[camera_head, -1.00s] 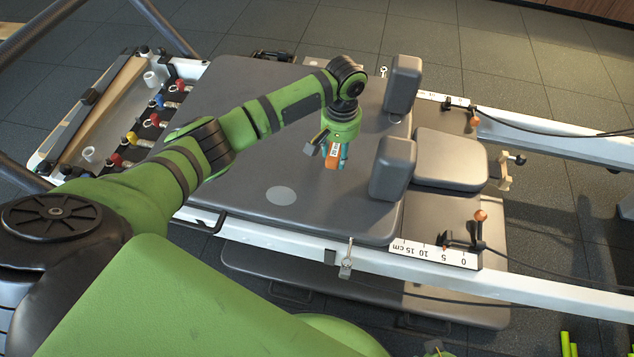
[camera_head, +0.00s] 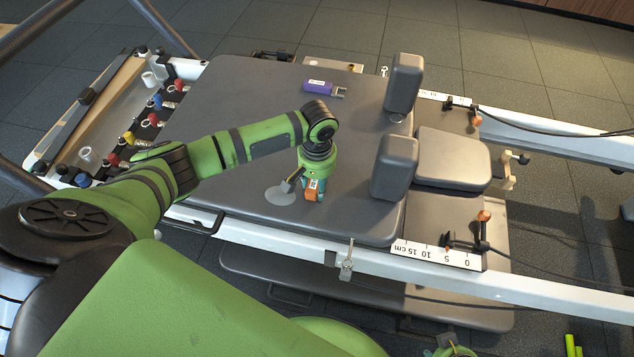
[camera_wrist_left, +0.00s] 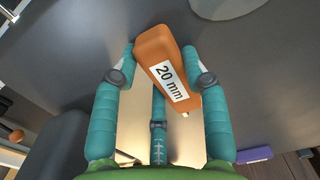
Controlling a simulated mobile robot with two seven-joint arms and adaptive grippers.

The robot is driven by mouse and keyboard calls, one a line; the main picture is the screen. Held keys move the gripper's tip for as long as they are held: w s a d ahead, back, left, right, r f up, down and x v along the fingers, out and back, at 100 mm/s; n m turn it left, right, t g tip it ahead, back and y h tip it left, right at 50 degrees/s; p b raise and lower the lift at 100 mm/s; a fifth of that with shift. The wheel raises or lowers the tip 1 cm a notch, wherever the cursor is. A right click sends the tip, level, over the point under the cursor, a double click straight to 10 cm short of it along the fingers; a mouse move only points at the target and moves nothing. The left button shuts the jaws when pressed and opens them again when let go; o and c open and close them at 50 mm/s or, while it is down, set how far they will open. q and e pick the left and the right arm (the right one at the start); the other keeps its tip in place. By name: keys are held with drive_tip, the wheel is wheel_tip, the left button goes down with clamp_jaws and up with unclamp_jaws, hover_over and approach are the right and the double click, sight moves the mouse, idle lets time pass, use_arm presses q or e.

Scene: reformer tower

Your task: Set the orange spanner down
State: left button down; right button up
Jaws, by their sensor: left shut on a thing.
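My left gripper (camera_head: 312,192) is shut on the orange spanner (camera_head: 314,184) over the dark grey carriage deck (camera_head: 240,110), just right of a pale round spot (camera_head: 281,195). In the left wrist view the orange spanner (camera_wrist_left: 158,42) shows its block-like handle and a white "20 mm" label between the teal fingers of the left gripper (camera_wrist_left: 158,65). Its other end is hidden. I cannot tell whether it touches the deck. Part of what seems to be my right gripper (camera_head: 452,349) shows at the bottom edge of the head view; its fingers are not clear.
A purple tool (camera_head: 320,87) lies at the deck's far side. Two upright grey shoulder pads (camera_head: 403,85) (camera_head: 394,166) and a headrest (camera_head: 452,158) stand right of the gripper. A white rail (camera_head: 290,240) runs along the near side. The deck's left part is clear.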

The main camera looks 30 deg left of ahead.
sight(317, 183)
use_arm(q)
drive_tip(key=c, duration=0.7)
unclamp_jaws()
drive_tip(key=shift+f, duration=0.1)
drive_tip(key=shift+o, duration=0.2)
use_arm(e)
drive_tip(key=shift+f, duration=0.1)
use_arm(q)
wheel_tip(317, 183, up, 12)
drive_tip(key=p, duration=0.3)
drive_tip(key=shift+p, duration=0.35)
use_arm(e)
wheel_tip(317, 183, down, 7)
drive_tip(key=s, duration=0.2)
drive_tip(key=shift+s+d, duration=0.2)
